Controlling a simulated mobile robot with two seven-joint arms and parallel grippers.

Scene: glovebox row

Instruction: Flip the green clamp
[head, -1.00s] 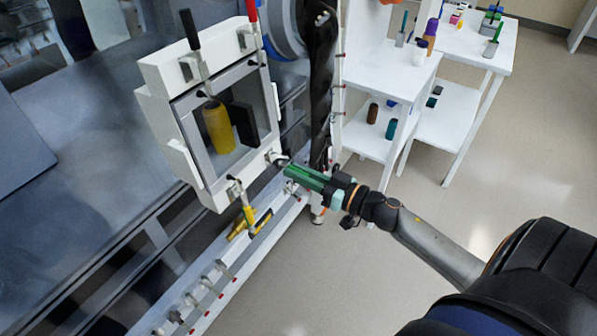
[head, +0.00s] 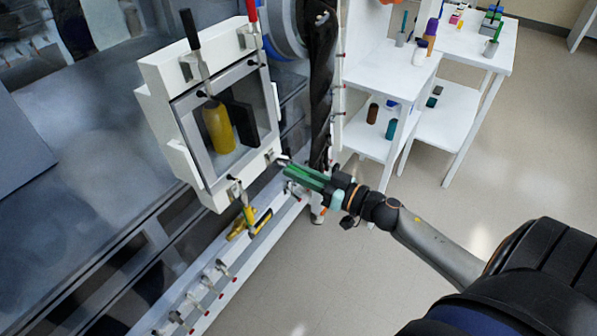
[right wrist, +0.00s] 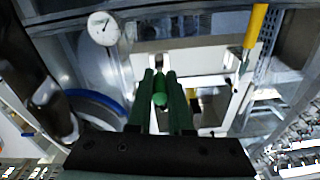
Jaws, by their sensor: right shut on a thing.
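My right gripper (head: 300,172) is at the lower right corner of the white framed door in the head view. Its long green fingers are shut on the green clamp's handle. In the right wrist view the rounded green end of the green clamp (right wrist: 160,99) shows between the two fingers of my right gripper (right wrist: 162,85). In the head view the fingers hide most of the handle; a little metal shows at the door corner. How far the clamp is turned is hard to tell. My left gripper is not in view.
The white door frame (head: 162,75) carries a black-handled clamp (head: 190,30), a red-handled clamp (head: 252,10) and a yellow-handled clamp (head: 248,214). A dark hanging glove sleeve (head: 320,90) is close above my gripper. A white shelf (head: 385,70) stands behind it. The floor at lower middle is clear.

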